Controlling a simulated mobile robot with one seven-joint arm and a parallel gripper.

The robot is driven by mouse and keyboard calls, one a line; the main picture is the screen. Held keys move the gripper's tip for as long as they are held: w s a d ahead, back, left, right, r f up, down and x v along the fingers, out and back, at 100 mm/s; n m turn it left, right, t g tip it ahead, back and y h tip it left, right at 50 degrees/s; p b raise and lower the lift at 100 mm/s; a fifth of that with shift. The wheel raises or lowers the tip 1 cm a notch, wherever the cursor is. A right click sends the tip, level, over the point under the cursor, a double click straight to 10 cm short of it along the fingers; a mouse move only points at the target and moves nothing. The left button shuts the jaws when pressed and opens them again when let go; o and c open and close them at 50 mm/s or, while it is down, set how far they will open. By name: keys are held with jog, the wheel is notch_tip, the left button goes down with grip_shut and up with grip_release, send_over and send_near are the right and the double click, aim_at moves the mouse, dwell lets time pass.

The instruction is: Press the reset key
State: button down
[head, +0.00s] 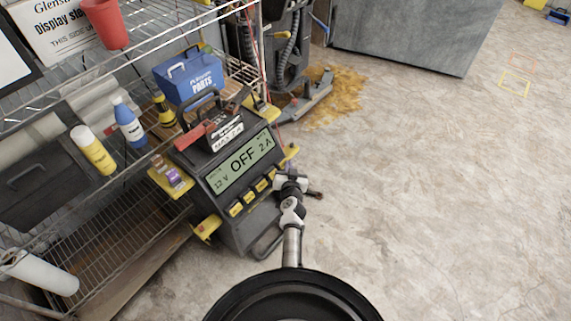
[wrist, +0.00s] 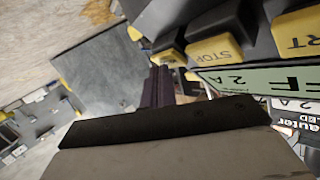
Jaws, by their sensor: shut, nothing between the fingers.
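A dark charger (head: 217,195) with a green display reading "12 V OFF 2 A" stands by the shelf. A row of yellow keys (head: 249,197) runs below its display; their labels are too small to read in the head view. In the wrist view a yellow key reads STOP (wrist: 215,50), and another, cut off, ends in RT (wrist: 297,33). I see no key that I can read as reset. My gripper (head: 277,184) is at the right end of the key row. In the wrist view my shut, empty fingers (wrist: 162,84) are beside the STOP key; I cannot tell if they touch.
A wire shelf (head: 120,210) stands at left, with a blue parts box (head: 188,75), bottles (head: 128,122) and a red cup (head: 105,22). A brown stain (head: 335,95) lies on the floor near a grey block (head: 405,35).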

dwell(0.4)
jog(key=shift+s+d+r, duration=0.4)
jog(key=shift+d+r, duration=0.05)
jog(key=shift+d, duration=0.1)
jog(key=shift+s+d+r+p, duration=0.3)
jog(key=shift+s+d+r, duration=0.4)
jog(key=shift+d, duration=0.15)
jog(key=shift+s+d+r+p, duration=0.25)
jog(key=shift+s+d+r, duration=0.35)
jog(key=shift+d, duration=0.25)
jog(key=shift+w, duration=0.1)
